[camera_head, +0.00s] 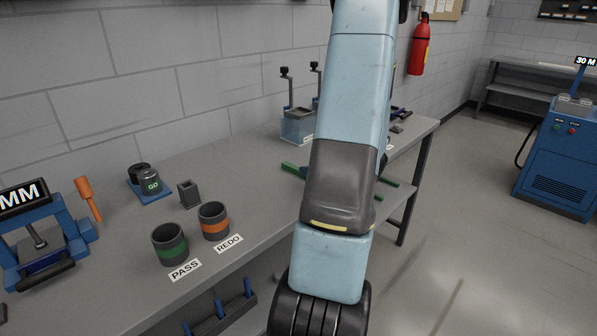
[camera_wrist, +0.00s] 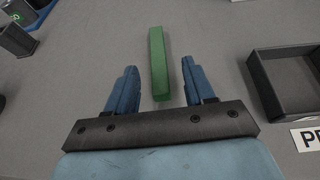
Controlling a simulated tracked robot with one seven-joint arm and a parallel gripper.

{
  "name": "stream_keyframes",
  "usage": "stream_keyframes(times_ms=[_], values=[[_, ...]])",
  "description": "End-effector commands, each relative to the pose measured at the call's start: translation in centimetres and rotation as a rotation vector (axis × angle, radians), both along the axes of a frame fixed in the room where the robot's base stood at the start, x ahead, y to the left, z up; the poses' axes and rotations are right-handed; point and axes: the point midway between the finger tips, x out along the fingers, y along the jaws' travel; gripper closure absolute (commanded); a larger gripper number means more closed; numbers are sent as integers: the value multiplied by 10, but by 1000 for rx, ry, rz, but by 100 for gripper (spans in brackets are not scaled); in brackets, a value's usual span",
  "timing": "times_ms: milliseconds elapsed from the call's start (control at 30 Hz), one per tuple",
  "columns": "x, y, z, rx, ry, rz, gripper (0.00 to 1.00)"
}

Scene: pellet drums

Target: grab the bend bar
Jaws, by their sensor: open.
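A green bar (camera_wrist: 158,55), which I take to be the bend bar, lies on the grey bench in the wrist view. It runs lengthwise between the two blue fingers of my gripper (camera_wrist: 159,68), with a gap on each side. My gripper is open and empty, and I cannot tell its exact height above the bar. In the head view a green piece (camera_head: 293,169) shows left of my arm and another green part shows right of it. My arm hides what lies between them, and my gripper is hidden there.
A dark open tray (camera_wrist: 286,85) with a label lies right of my gripper. A wall stands behind the bench.

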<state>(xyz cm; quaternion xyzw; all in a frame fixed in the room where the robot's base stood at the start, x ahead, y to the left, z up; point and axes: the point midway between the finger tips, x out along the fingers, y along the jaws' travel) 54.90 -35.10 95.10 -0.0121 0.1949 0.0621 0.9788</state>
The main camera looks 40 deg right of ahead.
Motion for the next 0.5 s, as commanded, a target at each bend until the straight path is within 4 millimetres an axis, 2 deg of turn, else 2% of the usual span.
stream_keyframes(times_ms=[267, 500], values=[[16, 4, -9, 1, 1, 3, 47], [43, 9, -23, -1, 0, 1, 47]])
